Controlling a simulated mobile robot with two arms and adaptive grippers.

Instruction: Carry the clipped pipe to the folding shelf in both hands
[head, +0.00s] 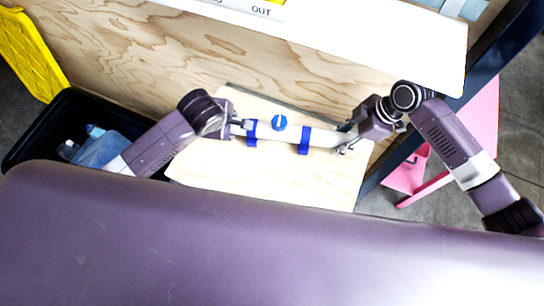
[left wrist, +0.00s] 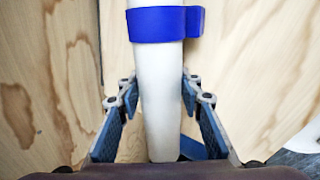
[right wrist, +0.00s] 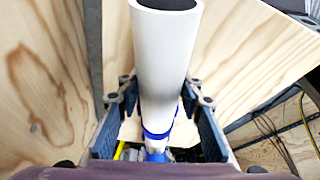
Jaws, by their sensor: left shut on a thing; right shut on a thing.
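The clipped pipe (head: 275,133) is a white tube with two blue clips (head: 303,141) and a round blue cap or knob (head: 279,122). It lies roughly level across the head view. My left gripper (head: 240,129) is shut on its left end, and my right gripper (head: 345,140) is shut on its right end. In the left wrist view the pipe (left wrist: 158,90) runs between the fingers with a blue clip above. In the right wrist view the open pipe end (right wrist: 165,50) points up. The folding shelf may be the pale wooden board (head: 265,183) below the pipe; I cannot tell if they touch.
A plywood wall (head: 150,50) and a white counter (head: 380,40) are behind. A black bin (head: 45,128) with blue bottles (head: 100,148) and a yellow lid (head: 28,50) stands left. A pink stand (head: 408,175) and dark post are right.

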